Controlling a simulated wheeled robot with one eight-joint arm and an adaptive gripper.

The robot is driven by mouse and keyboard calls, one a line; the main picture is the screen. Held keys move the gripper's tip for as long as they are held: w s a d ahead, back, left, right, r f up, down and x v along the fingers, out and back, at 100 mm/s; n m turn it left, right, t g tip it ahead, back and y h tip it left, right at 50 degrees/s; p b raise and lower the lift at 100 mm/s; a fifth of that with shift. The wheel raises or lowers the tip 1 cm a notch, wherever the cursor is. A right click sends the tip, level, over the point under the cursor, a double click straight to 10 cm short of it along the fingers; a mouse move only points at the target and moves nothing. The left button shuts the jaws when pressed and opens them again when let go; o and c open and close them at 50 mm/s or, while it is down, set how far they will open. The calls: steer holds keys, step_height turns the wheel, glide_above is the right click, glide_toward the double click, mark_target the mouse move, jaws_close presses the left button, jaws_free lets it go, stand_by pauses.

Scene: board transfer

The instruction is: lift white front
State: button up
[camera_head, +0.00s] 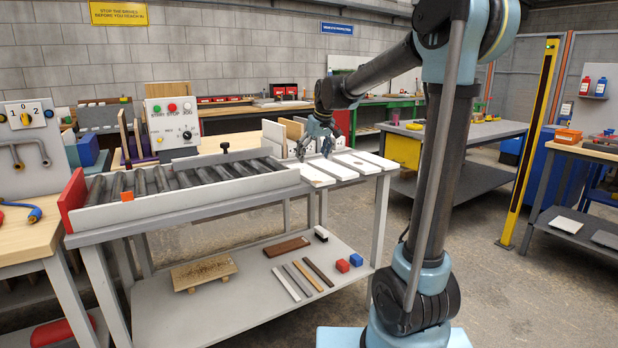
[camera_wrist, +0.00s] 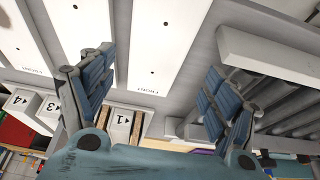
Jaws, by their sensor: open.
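Several flat white boards lie side by side on the grey table beyond the conveyor's right end. The board nearest the conveyor (camera_head: 312,175) also shows in the wrist view (camera_wrist: 165,38), with small print at its edge and a dark dot. My gripper (camera_head: 318,140) is open above the far ends of the boards. In the wrist view my gripper (camera_wrist: 158,68) has its two blue fingers spread on either side of that board, touching nothing that I can make out. Another white board (camera_wrist: 83,32) lies left of it, partly behind the left finger. The height gap is unclear.
The roller conveyor (camera_head: 190,180) with pale side rails is left of the boards. A numbered rack (camera_wrist: 120,122) with upright boards stands just behind them. The lower shelf (camera_head: 230,300) holds loose strips and blocks. A control box (camera_head: 173,122) stands behind the conveyor.

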mark_target(309, 172)
steer(key=shift+x, duration=3.65)
steer(key=shift+w+d, duration=0.1)
steer(key=shift+d, duration=0.05)
steer(key=shift+c, duration=0.2)
steer(key=c, duration=0.9)
